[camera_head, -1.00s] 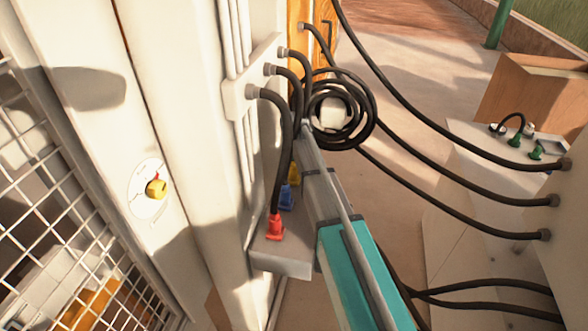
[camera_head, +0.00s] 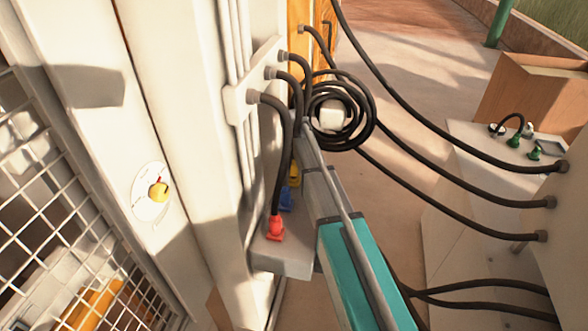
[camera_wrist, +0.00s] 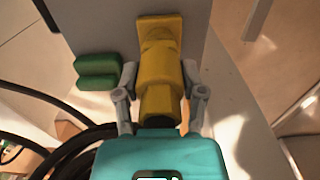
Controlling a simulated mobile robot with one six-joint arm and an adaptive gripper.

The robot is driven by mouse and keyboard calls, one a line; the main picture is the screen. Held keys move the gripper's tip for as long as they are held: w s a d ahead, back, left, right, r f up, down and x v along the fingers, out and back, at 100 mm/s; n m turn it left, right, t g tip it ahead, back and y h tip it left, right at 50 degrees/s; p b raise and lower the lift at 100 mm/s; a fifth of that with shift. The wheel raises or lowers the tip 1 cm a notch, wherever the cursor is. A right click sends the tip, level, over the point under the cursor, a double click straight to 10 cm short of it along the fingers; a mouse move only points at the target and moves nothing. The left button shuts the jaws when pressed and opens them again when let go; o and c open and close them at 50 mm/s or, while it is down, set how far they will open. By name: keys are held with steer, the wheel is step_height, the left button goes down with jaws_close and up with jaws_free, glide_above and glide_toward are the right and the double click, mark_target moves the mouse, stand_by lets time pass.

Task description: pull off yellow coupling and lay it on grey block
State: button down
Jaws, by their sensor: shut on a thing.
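In the wrist view the yellow coupling (camera_wrist: 160,70) stands out from the grey block (camera_wrist: 190,18), its wide end against the block's face. My gripper (camera_wrist: 160,78) is shut on the coupling, one grey finger on each side. In the head view the grey block (camera_head: 283,262) is fixed to the pale column, and the yellow coupling (camera_head: 295,174) shows only as a small patch behind the blue coupling (camera_head: 287,198). A red coupling (camera_head: 275,228) sits nearest on the block. My teal and grey arm hides the fingers in the head view.
A green coupling (camera_wrist: 97,70) sits just left of my gripper in the wrist view. Black hoses (camera_head: 284,130) run from the column to the couplings. A coiled black hose (camera_head: 340,113) hangs near my arm. A white cabinet (camera_head: 470,190) stands on the right.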

steer(key=shift+r+p, duration=1.65)
steer(key=shift+r, duration=0.05)
steer(key=shift+d, duration=0.15)
stand_by(0.4)
